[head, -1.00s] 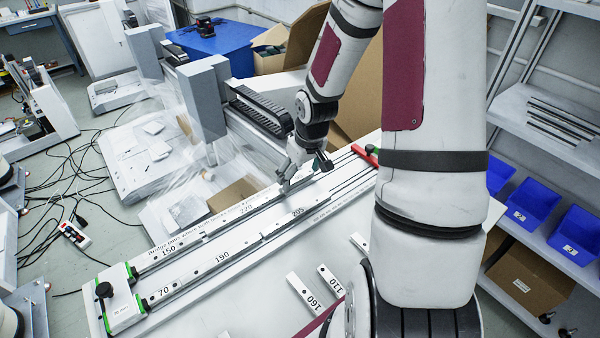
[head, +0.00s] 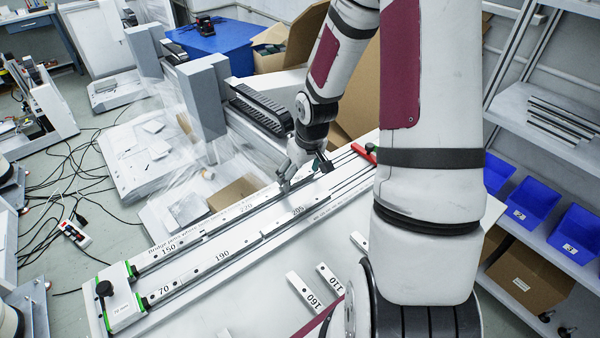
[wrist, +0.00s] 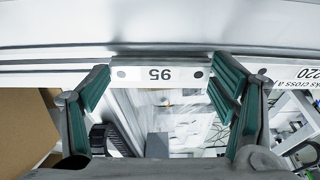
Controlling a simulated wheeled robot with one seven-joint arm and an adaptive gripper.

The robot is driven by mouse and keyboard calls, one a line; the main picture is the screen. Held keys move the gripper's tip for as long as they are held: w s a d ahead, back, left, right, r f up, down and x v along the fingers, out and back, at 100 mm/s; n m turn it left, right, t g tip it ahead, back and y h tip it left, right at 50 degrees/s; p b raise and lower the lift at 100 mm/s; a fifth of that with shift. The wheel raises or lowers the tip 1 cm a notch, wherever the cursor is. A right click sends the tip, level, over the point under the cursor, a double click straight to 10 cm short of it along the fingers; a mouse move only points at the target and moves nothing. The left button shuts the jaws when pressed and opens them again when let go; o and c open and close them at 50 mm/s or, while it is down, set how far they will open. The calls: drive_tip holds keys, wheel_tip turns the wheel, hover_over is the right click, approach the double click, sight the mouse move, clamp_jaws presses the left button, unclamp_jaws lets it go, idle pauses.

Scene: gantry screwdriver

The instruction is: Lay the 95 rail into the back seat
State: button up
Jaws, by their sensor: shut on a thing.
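The 95 rail (wrist: 160,74) is a short pale bar with a dark hole near each end. Its label reads upside down in the wrist view. My gripper (wrist: 160,85) is shut on it lengthwise, its green-padded fingers at the two ends. In the head view my gripper (head: 304,172) is low over the back row of the long fixture; the 95 rail is hard to make out there. The back seat holds the 150 rail (head: 169,249) and the 220 rail (head: 246,209). The 220 rail's end shows at right in the wrist view. I cannot tell whether the 95 rail is fully down.
The front row holds the 70 (head: 163,291), 190 (head: 222,256) and 205 (head: 298,211) rails. A green-edged end block (head: 120,305) stands at the left end, a red handle (head: 364,153) at the far end. Loose 160 (head: 304,291) and 110 (head: 329,278) rails lie on the table in front.

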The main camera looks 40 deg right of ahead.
drive_tip(key=o, duration=1.5)
drive_tip(key=shift+c, duration=0.2)
drive_tip(key=v, duration=1.2)
drive_tip(key=w+p+v, duration=0.2)
drive_tip(key=p+v, duration=0.4)
drive_tip(key=v, duration=0.1)
hover_over(306, 190)
drive_tip(key=shift+d, duration=0.1)
drive_tip(key=shift+r, duration=0.1)
